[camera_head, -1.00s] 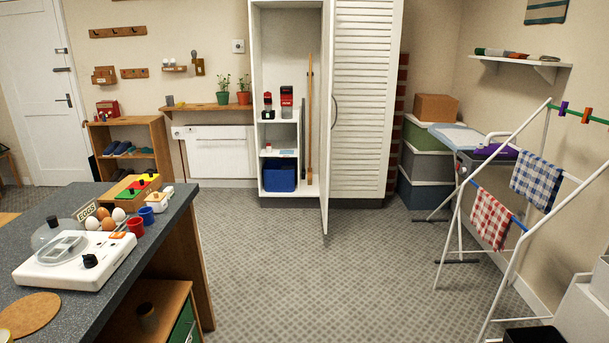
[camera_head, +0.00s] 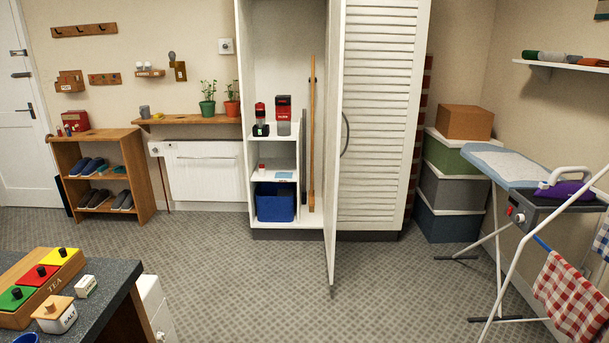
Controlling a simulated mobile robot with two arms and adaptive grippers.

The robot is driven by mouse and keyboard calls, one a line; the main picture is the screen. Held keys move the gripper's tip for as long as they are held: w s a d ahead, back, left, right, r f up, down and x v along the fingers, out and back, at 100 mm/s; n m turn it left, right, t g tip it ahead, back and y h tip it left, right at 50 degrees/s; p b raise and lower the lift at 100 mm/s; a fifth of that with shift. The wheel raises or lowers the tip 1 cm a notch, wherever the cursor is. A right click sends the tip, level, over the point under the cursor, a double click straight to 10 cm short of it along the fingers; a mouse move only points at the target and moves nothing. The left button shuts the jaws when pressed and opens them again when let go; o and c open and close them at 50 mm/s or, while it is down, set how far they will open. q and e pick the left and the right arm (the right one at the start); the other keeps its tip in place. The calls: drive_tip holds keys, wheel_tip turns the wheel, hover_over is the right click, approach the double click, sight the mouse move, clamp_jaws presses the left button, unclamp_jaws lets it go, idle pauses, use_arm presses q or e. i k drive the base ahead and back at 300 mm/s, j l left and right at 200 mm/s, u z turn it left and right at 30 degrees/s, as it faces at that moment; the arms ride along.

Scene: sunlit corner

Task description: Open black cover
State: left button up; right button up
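I cannot make out a clear black cover in this view. The tea box (camera_head: 38,300) on the counter at lower left has green, red and yellow lids with black knobs, all lying flat. In the open white cupboard (camera_head: 244,165), a small red-and-black appliance (camera_head: 260,128) and a red-topped container (camera_head: 283,118) stand on a shelf. A dark grey unit with a red knob (camera_head: 519,218) is at the ironing board. Neither of my grippers is in view.
The cupboard door (camera_head: 334,180) stands open toward me. The counter (camera_head: 100,282) is at lower left, with a salt pot (camera_head: 56,318) on it. The ironing board (camera_head: 500,165) and drying rack are at right. Patterned floor (camera_head: 230,290) is free in the middle.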

sight(280, 100)
drive_tip(key=i, duration=1.75)
